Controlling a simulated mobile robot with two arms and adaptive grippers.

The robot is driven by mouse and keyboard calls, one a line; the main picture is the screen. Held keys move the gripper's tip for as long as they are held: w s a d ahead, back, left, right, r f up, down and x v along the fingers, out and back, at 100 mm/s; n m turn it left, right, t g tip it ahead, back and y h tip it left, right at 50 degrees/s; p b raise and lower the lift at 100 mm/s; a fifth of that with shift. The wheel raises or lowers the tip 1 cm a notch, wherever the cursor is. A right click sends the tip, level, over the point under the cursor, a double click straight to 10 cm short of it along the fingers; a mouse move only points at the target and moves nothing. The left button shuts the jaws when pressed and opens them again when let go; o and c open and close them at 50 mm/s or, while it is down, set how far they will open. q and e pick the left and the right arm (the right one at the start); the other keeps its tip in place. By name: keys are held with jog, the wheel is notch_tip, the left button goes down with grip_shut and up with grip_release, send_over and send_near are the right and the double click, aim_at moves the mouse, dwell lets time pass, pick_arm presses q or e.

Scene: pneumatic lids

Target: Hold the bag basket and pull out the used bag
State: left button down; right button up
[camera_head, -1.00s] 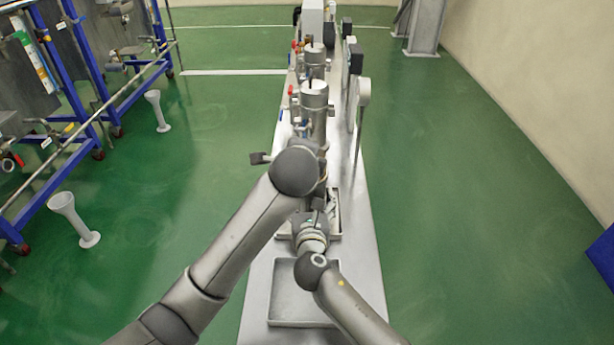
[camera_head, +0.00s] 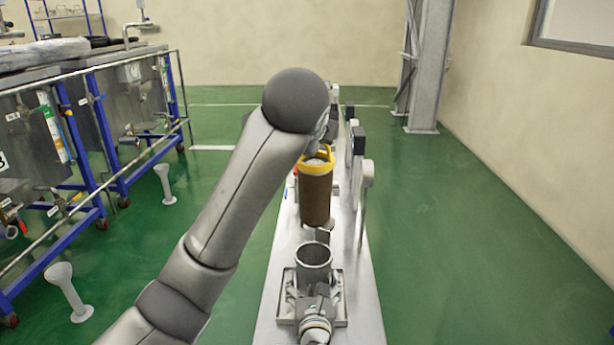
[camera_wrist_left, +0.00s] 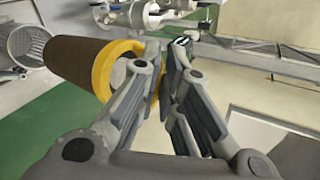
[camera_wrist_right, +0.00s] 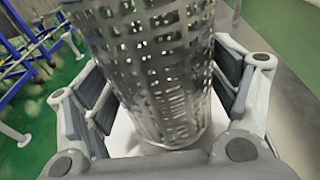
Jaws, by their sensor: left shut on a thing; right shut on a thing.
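The used bag (camera_head: 315,200) is a brown cylinder with a yellow rim and hangs upright above the basket, clear of it. My left gripper is shut on its yellow rim; in the head view my left arm mostly hides that gripper. The left wrist view shows the bag (camera_wrist_left: 75,62) beside the fingers (camera_wrist_left: 170,75).
Blue-framed racks (camera_head: 115,150) are at the left. Green floor is clear on the right.

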pick_arm(q)
jog(key=shift+r, duration=2.65)
pick_arm(e)
jog(key=shift+s+f, duration=0.1)
jog(key=shift+f, duration=0.3)
jog(key=o, duration=0.5)
pick_arm(q)
jog(key=shift+w+f, duration=0.1)
jog(key=shift+w, duration=0.05)
pick_arm(e)
jog(key=o, duration=0.4)
jog(key=shift+r, duration=0.2)
